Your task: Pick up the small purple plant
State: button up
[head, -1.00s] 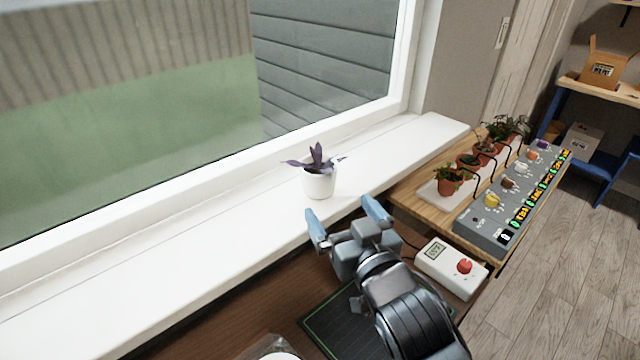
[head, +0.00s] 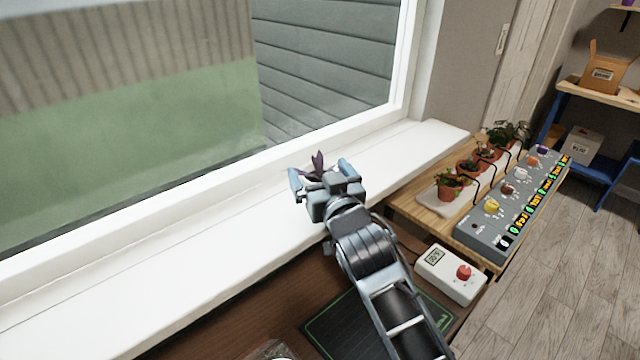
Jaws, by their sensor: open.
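The small purple plant (head: 318,164) stands on the white windowsill (head: 225,245). Only its upper purple leaves show; its white pot is hidden behind my gripper. My gripper (head: 319,170) is open, with one blue finger to the left of the plant and one to the right. It reaches over the sill in line with the plant. I cannot tell whether the fingers touch the pot.
On the right, a wooden bench (head: 405,203) holds several plants in terracotta pots (head: 450,188) and a grey control panel (head: 483,231). A white box with a red knob (head: 464,272) and a dark mat (head: 345,325) lie nearer. The sill left of the plant is clear.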

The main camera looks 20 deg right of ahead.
jog(key=shift+c, duration=0.3)
jog(key=c, duration=1)
jog(key=shift+c, duration=0.3)
jog(key=shift+r, duration=0.2)
